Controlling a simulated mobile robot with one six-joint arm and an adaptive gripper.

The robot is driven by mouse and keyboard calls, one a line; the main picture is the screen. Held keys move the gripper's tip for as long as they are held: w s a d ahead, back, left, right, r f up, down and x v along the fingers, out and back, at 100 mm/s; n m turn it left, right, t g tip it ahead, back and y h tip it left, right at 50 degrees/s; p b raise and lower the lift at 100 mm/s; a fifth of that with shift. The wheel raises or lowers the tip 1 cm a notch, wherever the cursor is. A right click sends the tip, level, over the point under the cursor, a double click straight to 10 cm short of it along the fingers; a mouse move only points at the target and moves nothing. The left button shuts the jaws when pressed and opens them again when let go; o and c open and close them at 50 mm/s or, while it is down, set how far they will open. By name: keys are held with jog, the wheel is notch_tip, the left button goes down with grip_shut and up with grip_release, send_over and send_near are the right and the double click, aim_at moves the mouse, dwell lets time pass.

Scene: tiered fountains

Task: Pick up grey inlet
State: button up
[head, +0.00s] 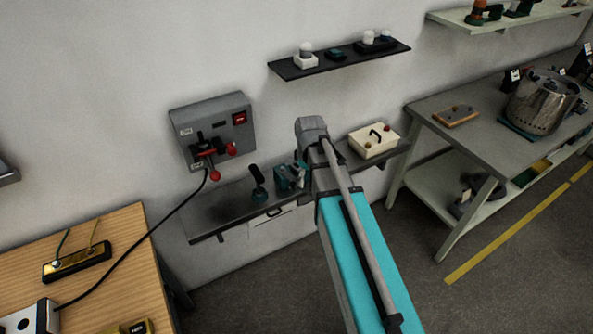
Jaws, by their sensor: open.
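I cannot tell for certain which thing is the grey inlet. A grey wall box (181,120) with red-knobbed levers and a red switch hangs on the wall at the left. A black cable runs from it down to a pale grey box (20,322) with dark round openings, cut off at the bottom left corner. My arm, with a turquoise link, reaches up from the bottom right to the grey wall shelf (215,214). My gripper's fingers cannot be made out in this view. The arm covers part of the shelf.
On the shelf are a black-handled tool (258,184), a teal device (288,177) and a cream case (372,142). A black shelf (290,70) with small items hangs above. A wooden table (128,245) stands left, a grey workbench (440,108) with a metal pot (540,103) right.

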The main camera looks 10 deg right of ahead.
jog(key=w+n, duration=1.5)
jog(key=w, duration=0.3)
jog(key=shift+w+d+r+n+p, duration=0.25)
jog(key=shift+r+n+p, duration=0.05)
jog(key=shift+r+n, duration=0.1)
jog(key=shift+f, duration=0.2)
jog(key=b, duration=0.9)
send_over(297, 171)
jog(key=w, duration=0.3)
jog(key=f, duration=0.5)
jog(key=d+f, duration=0.1)
jog(key=f, duration=0.2)
jog(key=shift+f, duration=0.2)
jog(key=shift+f, duration=0.1)
jog(key=shift+s+f+b, duration=0.1)
jog(key=shift+f+b, duration=2.35)
jog(key=shift+f, duration=0.05)
